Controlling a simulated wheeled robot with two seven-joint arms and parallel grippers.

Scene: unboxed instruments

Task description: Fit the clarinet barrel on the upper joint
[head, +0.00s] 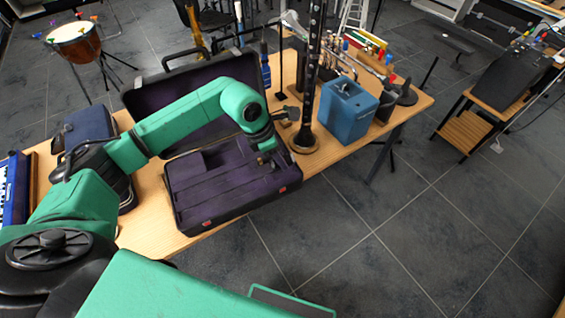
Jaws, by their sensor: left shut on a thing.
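The open instrument case (190,214) lies on the wooden table with its dark purple lining facing up and its lid raised behind. My left arm reaches over the case, and my left gripper (266,157) points down at the case's right part. It is shut on a small dark piece, which looks like the clarinet barrel but is mostly hidden by the fingers. A tall dark clarinet body (309,75), which seems to include the upper joint, stands upright on a round wooden base (303,143) right of the case, apart from the gripper. My right gripper is out of view.
A blue box (347,110) stands close to the right of the upright clarinet, with dark cups or stands beyond it. A dark blue case (90,128) and a blue keyboard (15,190) are at the left. Open floor lies in front of the table.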

